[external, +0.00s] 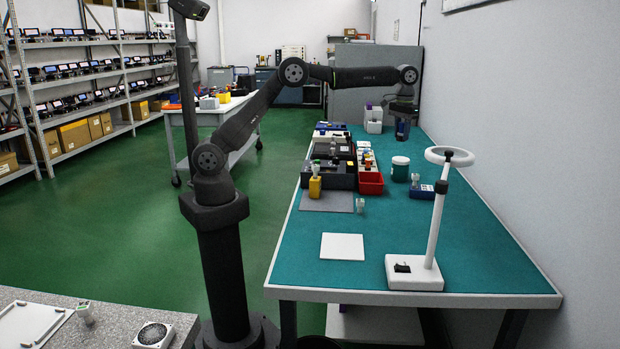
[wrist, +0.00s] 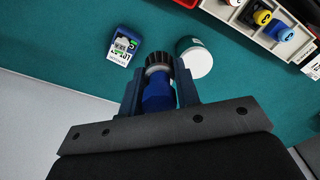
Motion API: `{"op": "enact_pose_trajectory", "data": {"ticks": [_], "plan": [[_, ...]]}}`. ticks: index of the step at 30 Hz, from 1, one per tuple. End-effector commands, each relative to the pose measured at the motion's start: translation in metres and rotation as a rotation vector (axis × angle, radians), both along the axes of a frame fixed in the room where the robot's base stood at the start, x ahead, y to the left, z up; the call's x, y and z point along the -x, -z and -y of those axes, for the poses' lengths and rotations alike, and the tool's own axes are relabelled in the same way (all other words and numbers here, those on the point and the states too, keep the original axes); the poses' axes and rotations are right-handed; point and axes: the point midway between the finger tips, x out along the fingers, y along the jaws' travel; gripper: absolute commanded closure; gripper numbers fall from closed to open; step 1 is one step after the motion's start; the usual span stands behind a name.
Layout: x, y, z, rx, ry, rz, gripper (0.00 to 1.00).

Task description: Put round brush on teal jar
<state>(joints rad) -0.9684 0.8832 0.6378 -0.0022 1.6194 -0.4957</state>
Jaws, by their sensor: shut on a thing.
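The teal jar (external: 400,172) with a white lid stands upright on the teal bench top, right of the red bin. It also shows in the wrist view (wrist: 198,60), just beyond my fingertips and to the right. My gripper (external: 403,122) is above the far part of the bench, beyond the jar. In the wrist view my gripper (wrist: 160,98) is shut on the round brush (wrist: 158,72), which has a blue handle, a pale collar and dark bristles. The brush is apart from the bench; its bristle end looks close to the jar only in this view.
A blue labelled device (external: 422,191) lies right of the jar. A red bin (external: 370,183) and dark trays line the left bench edge. A white ring lamp (external: 436,220) stands in front. The right bench is clear.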

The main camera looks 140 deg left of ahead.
Motion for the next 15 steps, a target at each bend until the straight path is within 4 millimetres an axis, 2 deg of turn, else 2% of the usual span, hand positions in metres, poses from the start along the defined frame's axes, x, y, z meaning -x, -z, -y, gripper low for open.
{"op": "enact_pose_trajectory", "data": {"ticks": [9, 15], "plan": [[0.037, 0.045, -0.063, 0.001, -0.005, -0.001, 0.93], [0.049, 0.059, -0.084, 0.000, -0.002, 0.000, 0.93]]}}
